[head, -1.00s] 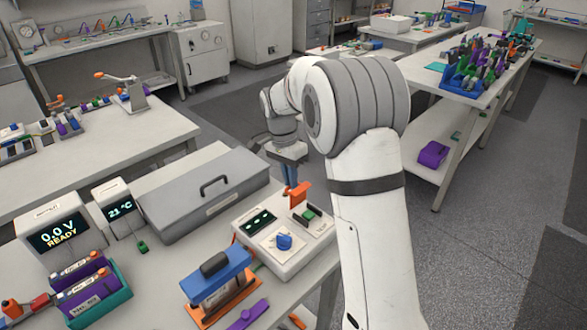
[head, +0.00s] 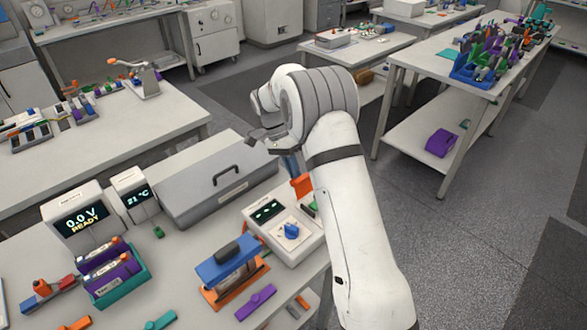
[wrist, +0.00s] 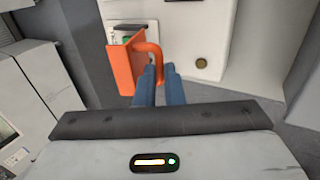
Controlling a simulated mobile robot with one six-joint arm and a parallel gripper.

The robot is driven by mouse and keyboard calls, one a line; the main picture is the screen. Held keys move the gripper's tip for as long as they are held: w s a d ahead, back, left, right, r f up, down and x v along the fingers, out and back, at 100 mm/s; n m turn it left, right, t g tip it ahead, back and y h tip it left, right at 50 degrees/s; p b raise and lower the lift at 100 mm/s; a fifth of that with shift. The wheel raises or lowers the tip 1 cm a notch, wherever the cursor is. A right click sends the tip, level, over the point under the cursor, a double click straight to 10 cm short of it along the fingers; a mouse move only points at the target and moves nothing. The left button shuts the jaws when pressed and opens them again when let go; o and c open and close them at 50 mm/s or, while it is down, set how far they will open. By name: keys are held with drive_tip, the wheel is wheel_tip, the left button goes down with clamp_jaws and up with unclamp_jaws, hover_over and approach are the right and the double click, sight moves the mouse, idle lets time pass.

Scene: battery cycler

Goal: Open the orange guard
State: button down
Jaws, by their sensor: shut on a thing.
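The orange guard (head: 301,186) stands raised at the back right of the white control box (head: 270,247). A green button (head: 312,207) shows just in front of it, partly hidden by my arm. In the wrist view, the guard (wrist: 122,72) is a tilted orange plate with a loop handle (wrist: 152,50), and a bit of green shows beyond its upper edge. My gripper (wrist: 160,70) has its blue fingers at the lower end of this handle and is shut on it. In the head view, my gripper (head: 291,168) is partly hidden by my arm.
A blue knob (head: 291,231) is on the control box. A grey lidded case (head: 205,190) stands behind it to the left. A blue-and-orange clamp (head: 228,265) and a purple piece (head: 256,302) lie in front. Floor to the right is clear.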

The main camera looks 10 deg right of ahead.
drive_tip(key=c, duration=1.8)
unclamp_jaws()
drive_tip(key=b+v, duration=0.1)
drive_tip(key=v, duration=0.7)
